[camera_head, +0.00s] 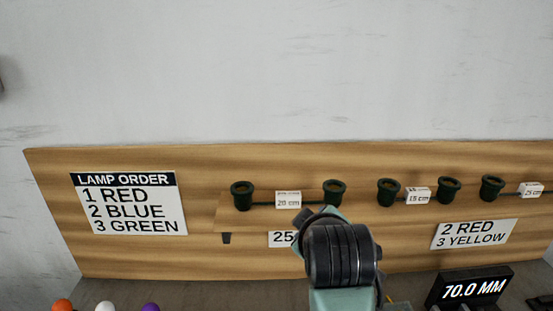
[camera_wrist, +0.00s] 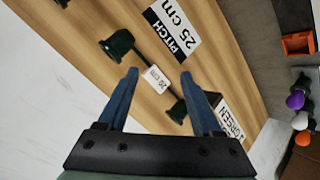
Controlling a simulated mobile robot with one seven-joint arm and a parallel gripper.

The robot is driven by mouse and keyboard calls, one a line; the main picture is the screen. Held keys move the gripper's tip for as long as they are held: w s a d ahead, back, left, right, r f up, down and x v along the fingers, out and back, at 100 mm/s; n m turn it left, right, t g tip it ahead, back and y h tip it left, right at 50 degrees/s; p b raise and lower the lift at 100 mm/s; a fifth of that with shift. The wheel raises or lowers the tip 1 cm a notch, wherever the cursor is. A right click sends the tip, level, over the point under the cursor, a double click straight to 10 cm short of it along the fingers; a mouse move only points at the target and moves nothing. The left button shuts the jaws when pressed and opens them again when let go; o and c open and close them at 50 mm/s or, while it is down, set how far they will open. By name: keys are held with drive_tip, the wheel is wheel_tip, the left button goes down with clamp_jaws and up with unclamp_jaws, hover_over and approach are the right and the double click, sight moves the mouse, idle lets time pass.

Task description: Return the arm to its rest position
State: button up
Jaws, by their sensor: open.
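My arm rises at the bottom centre of the head view, in front of the wooden board. My gripper (camera_wrist: 158,88) shows in the wrist view, with two blue fingers spread apart and nothing between them touching either one. Beyond the fingers, a dark green socket pair joined by a cord with a white 20 cm tag (camera_wrist: 157,79) is on the board. The same tag (camera_head: 288,200) shows in the head view on a narrow shelf. The gripper's fingers are hidden in the head view.
The wooden board (camera_head: 60,215) carries a lamp order sign (camera_head: 128,203), more green sockets (camera_head: 388,191) and a red-yellow sign (camera_head: 474,234). A 70.0 MM display (camera_head: 471,289) stands at lower right. Orange, white and purple lamps (camera_head: 151,307) line the lower left edge. The wall above is bare.

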drive_tip(key=a+r+m+t, duration=0.1)
drive_tip(key=a+r+t, duration=0.15)
drive_tip(key=r, duration=0.45)
drive_tip(key=a+r+m+t, duration=0.1)
drive_tip(key=a+r+t, duration=0.15)
drive_tip(key=r, duration=0.45)
drive_tip(key=s+r+m+t, duration=0.3)
drive_tip(key=s+r+t, duration=0.2)
drive_tip(key=s+r, duration=0.4)
drive_tip(key=s+a+r+m+t, duration=0.1)
drive_tip(key=s+r+m+t, duration=0.3)
drive_tip(key=s+r, duration=0.6)
wheel_tip(320, 180, up, 5)
drive_tip(key=shift+a+f+t+p, duration=0.2)
drive_tip(key=shift+t+p, duration=0.15)
drive_tip(key=shift+t, duration=0.75)
